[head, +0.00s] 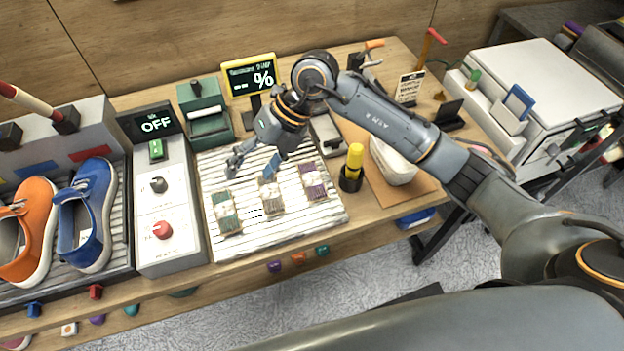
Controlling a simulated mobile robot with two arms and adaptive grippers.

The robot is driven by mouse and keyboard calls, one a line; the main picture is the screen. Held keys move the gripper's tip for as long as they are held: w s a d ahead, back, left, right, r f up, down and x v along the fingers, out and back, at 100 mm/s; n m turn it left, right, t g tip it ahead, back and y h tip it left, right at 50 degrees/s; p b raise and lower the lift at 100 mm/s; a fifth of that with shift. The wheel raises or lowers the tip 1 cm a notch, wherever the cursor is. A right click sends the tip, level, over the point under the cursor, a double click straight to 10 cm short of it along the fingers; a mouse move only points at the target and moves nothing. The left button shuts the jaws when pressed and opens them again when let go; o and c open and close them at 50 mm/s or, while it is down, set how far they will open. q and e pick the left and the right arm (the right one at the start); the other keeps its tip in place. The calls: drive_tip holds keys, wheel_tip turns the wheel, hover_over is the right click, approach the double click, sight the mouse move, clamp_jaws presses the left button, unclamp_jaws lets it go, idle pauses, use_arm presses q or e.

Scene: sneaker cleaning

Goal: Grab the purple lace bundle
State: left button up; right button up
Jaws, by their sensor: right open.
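The purple lace bundle (314,182) lies on the white slatted tray (285,231), at the right of a row of three bundles. A tan bundle (271,197) lies in the middle and a teal bundle (227,211) at the left. My right gripper (252,171) is open and empty, its fingers spread above the tray. It is to the left of the purple bundle, over the back of the teal and tan ones. One finger overlaps the top of the tan bundle in the picture; contact cannot be told. My left gripper is not in view.
A control box (165,207) with a display reading OFF stands left of the tray. Orange (28,230) and blue (86,215) sneakers sit further left. A yellow-topped black holder (353,167) and a white object (393,160) stand to the right.

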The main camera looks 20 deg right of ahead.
drive_tip(key=w+d+m+h, duration=0.1)
drive_tip(key=w+d+h, duration=0.15)
drive_tip(key=d, duration=0.45)
drive_tip(key=w+d+m+h, duration=0.1)
drive_tip(key=w+d+h, duration=0.1)
drive_tip(key=d+h, duration=0.35)
drive_tip(key=y+p, duration=0.1)
drive_tip(key=p, duration=0.1)
hover_over(312, 178)
drive_tip(key=f, duration=0.8)
drive_tip(key=shift+d, duration=0.35)
drive_tip(key=f, duration=0.1)
drive_tip(key=f+p, duration=0.1)
drive_tip(key=f, duration=0.1)
drive_tip(key=f+p, duration=0.1)
drive_tip(key=shift+s+a+f, duration=0.1)
drive_tip(key=shift+a+f, duration=0.2)
drive_tip(key=shift+a, duration=0.1)
drive_tip(key=shift+f, duration=0.6)
drive_tip(key=c, duration=1)
